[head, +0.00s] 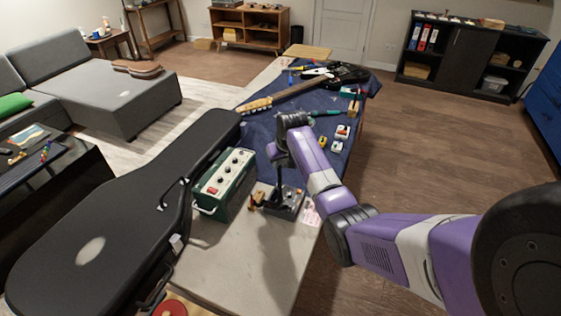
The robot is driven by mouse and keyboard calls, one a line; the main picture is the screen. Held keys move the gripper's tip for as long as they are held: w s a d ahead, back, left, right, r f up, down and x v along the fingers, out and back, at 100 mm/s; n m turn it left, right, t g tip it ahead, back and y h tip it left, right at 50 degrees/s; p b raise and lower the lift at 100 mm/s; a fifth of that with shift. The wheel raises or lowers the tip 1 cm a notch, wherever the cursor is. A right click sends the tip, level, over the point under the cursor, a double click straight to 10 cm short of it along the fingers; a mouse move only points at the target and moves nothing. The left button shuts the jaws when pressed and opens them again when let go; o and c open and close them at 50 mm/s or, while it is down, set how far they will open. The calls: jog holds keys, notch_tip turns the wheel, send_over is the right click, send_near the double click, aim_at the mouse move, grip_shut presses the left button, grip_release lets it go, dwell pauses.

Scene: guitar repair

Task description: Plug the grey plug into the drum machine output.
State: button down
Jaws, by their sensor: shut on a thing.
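My gripper (279,189) points down over a small dark box (287,208) on the pale worktop, near its right edge. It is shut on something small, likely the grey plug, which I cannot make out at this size. The dark box lies under and just right of the fingertips; whether anything touches it I cannot tell. To its left stands a green box (224,180) with a cream panel, several dark knobs and a red patch. I cannot tell for certain which of the two boxes is the drum machine, and no output socket can be made out.
A black guitar case (120,205) lies along the left. Small tan pieces (257,199) sit beside the dark box. Behind, a blue cloth (262,122) bears a guitar (300,88), tools and small pedals (340,138). The worktop in front (245,260) is clear.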

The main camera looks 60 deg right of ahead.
aim_at(280, 185)
jog(key=shift+f+b, duration=1.7)
jog(key=shift+f, duration=0.2)
jog(key=shift+f+b, duration=0.65)
jog(key=shift+f, duration=0.45)
jog(key=shift+f+b, duration=0.35)
jog(key=shift+f, duration=0.8)
dwell(0.3)
jog(key=c, duration=0.9)
grip_release()
jog(key=shift+r+p, duration=3.65)
jog(key=shift+r, duration=0.35)
